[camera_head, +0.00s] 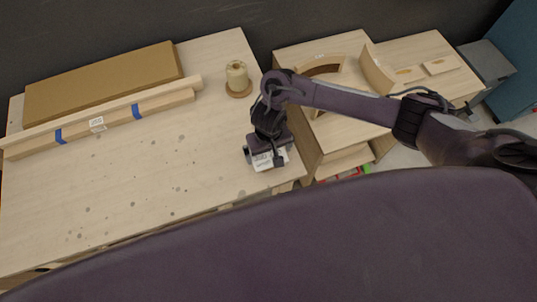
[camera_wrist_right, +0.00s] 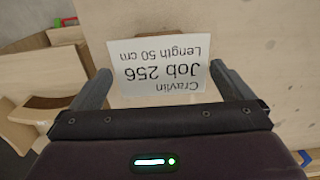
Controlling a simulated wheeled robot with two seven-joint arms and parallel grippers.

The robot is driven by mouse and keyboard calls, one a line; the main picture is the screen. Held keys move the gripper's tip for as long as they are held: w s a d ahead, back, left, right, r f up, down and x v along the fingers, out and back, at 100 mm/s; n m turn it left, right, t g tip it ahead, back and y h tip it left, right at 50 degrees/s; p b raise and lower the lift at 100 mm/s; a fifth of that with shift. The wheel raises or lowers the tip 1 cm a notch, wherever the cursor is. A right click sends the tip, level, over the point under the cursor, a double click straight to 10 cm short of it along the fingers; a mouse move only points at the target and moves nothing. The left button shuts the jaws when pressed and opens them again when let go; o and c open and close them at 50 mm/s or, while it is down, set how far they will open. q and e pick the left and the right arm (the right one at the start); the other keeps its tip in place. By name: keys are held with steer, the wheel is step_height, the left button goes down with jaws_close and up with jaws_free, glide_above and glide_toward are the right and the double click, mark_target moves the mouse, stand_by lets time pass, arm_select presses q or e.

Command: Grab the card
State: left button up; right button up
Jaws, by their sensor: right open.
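The card (camera_head: 265,162) is white with dark print and lies at the right end of the wooden workbench, near its front edge. In the right wrist view the card (camera_wrist_right: 157,66) reads "Job 256" and "Length 50 cm", upside down. My right gripper (camera_head: 264,158) is above the card and hides part of it in the head view. In the wrist view its two fingers (camera_wrist_right: 161,82) are apart, one at either side of the card, with nothing pinched between them. I cannot tell how far the fingertips are above the bench. My left gripper does not show.
The workbench (camera_head: 150,170) is mostly bare. A brown board (camera_head: 103,82) and taped wooden strips (camera_head: 110,112) lie at its back left. A spool of twine (camera_head: 237,77) stands at the back right. Wooden cabinets (camera_head: 320,135) with curved wooden parts (camera_head: 377,72) stand to the right.

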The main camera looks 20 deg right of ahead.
steer(key=shift+f+p, duration=0.25)
steer(key=shift+p, duration=0.05)
stand_by(0.7)
steer(key=c, duration=0.6)
